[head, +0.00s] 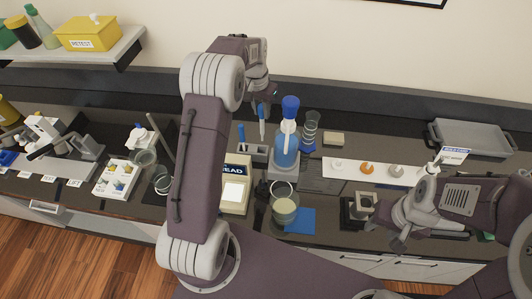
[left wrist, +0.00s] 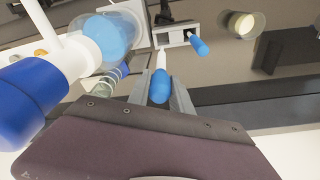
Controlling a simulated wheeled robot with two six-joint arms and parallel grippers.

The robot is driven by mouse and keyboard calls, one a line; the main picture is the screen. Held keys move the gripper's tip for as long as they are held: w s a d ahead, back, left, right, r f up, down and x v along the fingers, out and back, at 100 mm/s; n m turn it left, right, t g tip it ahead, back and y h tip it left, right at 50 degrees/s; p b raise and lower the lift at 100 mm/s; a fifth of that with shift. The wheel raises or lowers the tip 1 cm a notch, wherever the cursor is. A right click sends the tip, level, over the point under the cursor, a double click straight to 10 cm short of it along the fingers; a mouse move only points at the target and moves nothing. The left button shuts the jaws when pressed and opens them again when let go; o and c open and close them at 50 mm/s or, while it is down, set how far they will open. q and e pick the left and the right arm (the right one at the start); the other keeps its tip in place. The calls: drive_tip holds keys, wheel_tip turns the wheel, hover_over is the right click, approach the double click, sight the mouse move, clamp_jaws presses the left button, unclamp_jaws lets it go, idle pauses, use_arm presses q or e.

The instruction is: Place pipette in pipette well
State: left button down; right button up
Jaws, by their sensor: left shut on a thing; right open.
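My left gripper (head: 264,108) is shut on a blue pipette (head: 262,125), which hangs about upright just above the grey pipette well block (head: 252,155). In the left wrist view the held pipette (left wrist: 160,85) lies between the fingers, its white tip pointing toward one end of the block (left wrist: 172,38). I cannot tell whether the tip has entered an opening. A second blue pipette (head: 241,132) stands in the block's left part; it also shows in the left wrist view (left wrist: 198,45). My right gripper (head: 388,228) is open and empty at the right, over the bench front.
A blue-capped bottle (head: 286,145) stands close to the right of the held pipette. A beaker (head: 284,209), a labelled device (head: 235,192) and a glass cylinder (head: 310,130) are nearby. A small black fixture (head: 357,208) stands left of my right gripper.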

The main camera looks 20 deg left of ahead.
sight(261, 131)
use_arm(q)
drive_tip(key=shift+s+r, duration=0.2)
drive_tip(key=shift+s, duration=0.9)
drive_tip(key=f, duration=0.2)
drive_tip(key=w+f+p, duration=0.1)
drive_tip(key=f, duration=0.1)
drive_tip(key=f+p, duration=0.1)
drive_tip(key=f, duration=0.2)
drive_tip(key=shift+w, duration=0.4)
drive_tip(key=f, duration=0.1)
drive_tip(key=s+f+p, duration=0.1)
drive_tip(key=shift+s+f, duration=0.1)
drive_tip(key=shift+f, duration=0.25)
drive_tip(key=shift+w+f, duration=0.4)
drive_tip(key=c, duration=1.5)
unclamp_jaws()
drive_tip(key=o, duration=0.3)
drive_tip(key=shift+o, duration=0.2)
drive_tip(key=shift+s+r, duration=0.15)
drive_tip(key=shift+s, duration=0.1)
use_arm(e)
drive_tip(key=r, duration=0.1)
drive_tip(key=s+r, duration=0.1)
drive_tip(key=r, duration=0.1)
drive_tip(key=shift+s, duration=0.15)
